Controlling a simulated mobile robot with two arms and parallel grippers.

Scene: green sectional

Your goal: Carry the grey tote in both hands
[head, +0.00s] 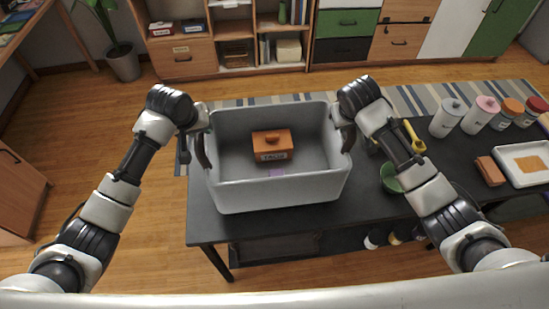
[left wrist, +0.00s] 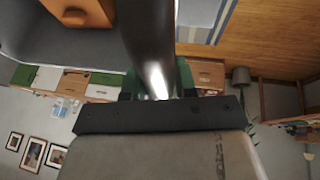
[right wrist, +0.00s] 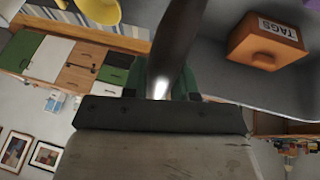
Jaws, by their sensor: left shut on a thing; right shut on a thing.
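The grey tote (head: 278,195) is over the left part of the dark table in the head view, upright with its open top up. I cannot tell whether its base touches the table. An orange lidded box (head: 271,145) with a label lies inside it, with a small purple item (head: 277,172) beside it. My left gripper (head: 203,150) is shut on the tote's left handle (left wrist: 155,45). My right gripper (head: 347,135) is shut on its right handle (right wrist: 175,50). The orange box also shows in the right wrist view (right wrist: 265,42), its label reading TAGS.
The dark table (head: 225,228) extends right, holding a green bowl (head: 391,178), a yellow tool (head: 413,135), a brown block (head: 490,170), a white tray (head: 505,172) and several lidded jars (head: 447,118). Shelves and cabinets (head: 235,35) line the back. Wooden floor is clear at the left.

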